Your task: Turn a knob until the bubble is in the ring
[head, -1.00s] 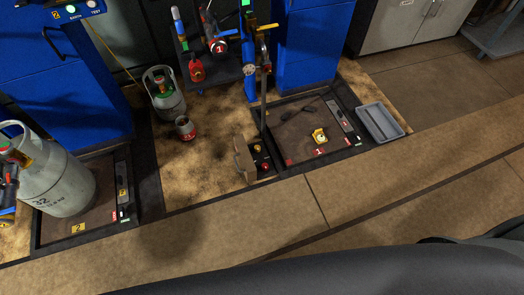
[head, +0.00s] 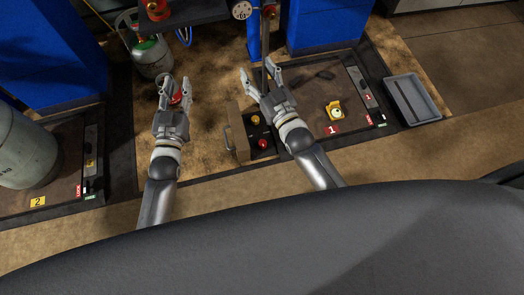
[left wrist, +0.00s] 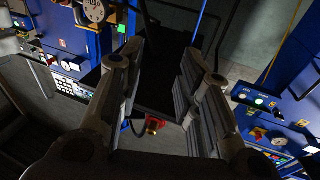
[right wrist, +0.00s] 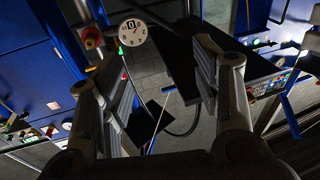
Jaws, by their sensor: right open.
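A yellow bubble level (head: 335,111) with a round pale face sits on the dark platform marked 1 (head: 305,125). Its bubble and ring are too small to make out. A yellow knob (head: 255,120) and a red knob (head: 263,143) sit on a small black panel at the platform's left edge. My left gripper (head: 174,84) is open, left of the knobs; its spread fingers also show in the left wrist view (left wrist: 168,62). My right gripper (head: 257,72) is open, above and beyond the knobs, apart from them. Its fingers are spread and empty in the right wrist view (right wrist: 152,65).
A brown box-like piece with a handle (head: 237,130) stands left of the knobs. A grey tray (head: 412,99) lies right of the platform. Gas cylinders (head: 25,150) (head: 152,58) stand at left.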

